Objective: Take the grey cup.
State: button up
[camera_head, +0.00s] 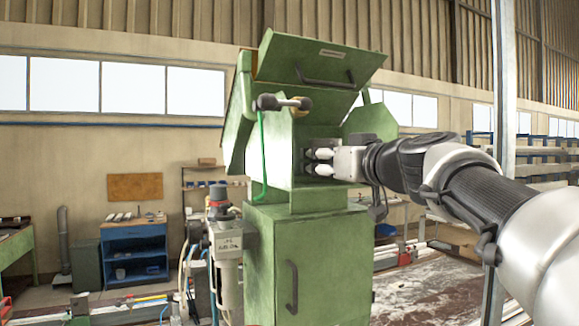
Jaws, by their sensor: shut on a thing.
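My gripper (314,162) reaches in from the right to the front of the green machine (268,165). Its two pale fingers point left, one above the other, at a dark recess under the raised lid. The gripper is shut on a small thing. That thing is too small and too hidden between the fingers for me to tell its shape or colour. I cannot make out a grey cup for sure anywhere in this view.
The green lid (325,65) with a dark handle stands tilted open above my gripper. A green cabinet (330,265) carries the machine. An air unit (226,245) with a dark top hangs at its left. A pale post (503,90) stands at the right, by my arm.

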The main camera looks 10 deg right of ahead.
jog(key=b+v, duration=0.4)
jog(key=v, duration=0.5)
jog(key=shift+s+b, duration=0.2)
jog(key=shift+b, duration=0.2)
jog(key=shift+r, duration=0.15)
dwell(0.3)
